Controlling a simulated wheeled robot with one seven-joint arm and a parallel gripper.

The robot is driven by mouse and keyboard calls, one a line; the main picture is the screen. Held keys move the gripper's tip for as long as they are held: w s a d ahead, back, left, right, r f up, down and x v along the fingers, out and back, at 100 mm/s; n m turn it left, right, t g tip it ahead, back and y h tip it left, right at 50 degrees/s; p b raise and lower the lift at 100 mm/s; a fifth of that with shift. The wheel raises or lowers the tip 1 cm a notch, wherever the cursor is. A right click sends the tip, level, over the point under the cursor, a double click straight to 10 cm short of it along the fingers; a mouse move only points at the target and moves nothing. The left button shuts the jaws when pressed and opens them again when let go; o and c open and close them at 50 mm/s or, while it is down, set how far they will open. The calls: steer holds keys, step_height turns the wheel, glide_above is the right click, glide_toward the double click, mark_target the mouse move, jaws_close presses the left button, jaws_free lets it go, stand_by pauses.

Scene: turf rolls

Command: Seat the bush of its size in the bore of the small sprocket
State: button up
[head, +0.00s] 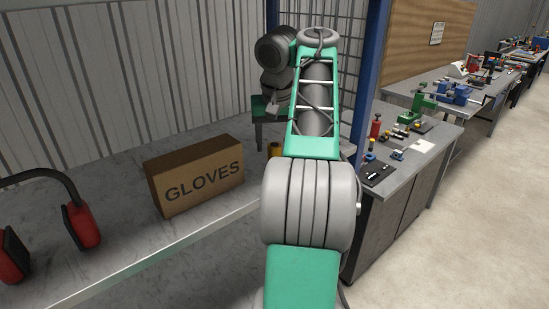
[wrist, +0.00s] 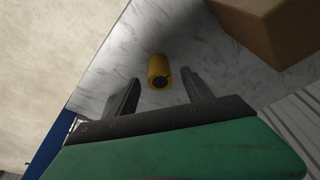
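A yellow-orange cylinder with a dark round hole in its end, seemingly a bush, stands or lies on the grey marbled worktop (wrist: 112,62). In the wrist view the cylinder (wrist: 158,64) appears in line with the gap between my fingers, apart from both. In the head view only part of the cylinder (head: 275,149) shows beside my arm. My gripper (wrist: 161,78) is open and empty, pointing down towards the worktop; it also shows in the head view (head: 266,138), partly behind my arm. I cannot make out a small sprocket in either view.
A cardboard box marked GLOVES (head: 196,177) stands left of my gripper; its corner (wrist: 270,28) shows in the wrist view. Red ear defenders (head: 80,222) lie further left. A blue post (head: 369,75) rises at right, before a bench (head: 437,140) with tools.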

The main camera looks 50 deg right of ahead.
jaws_close()
stand_by(0.4)
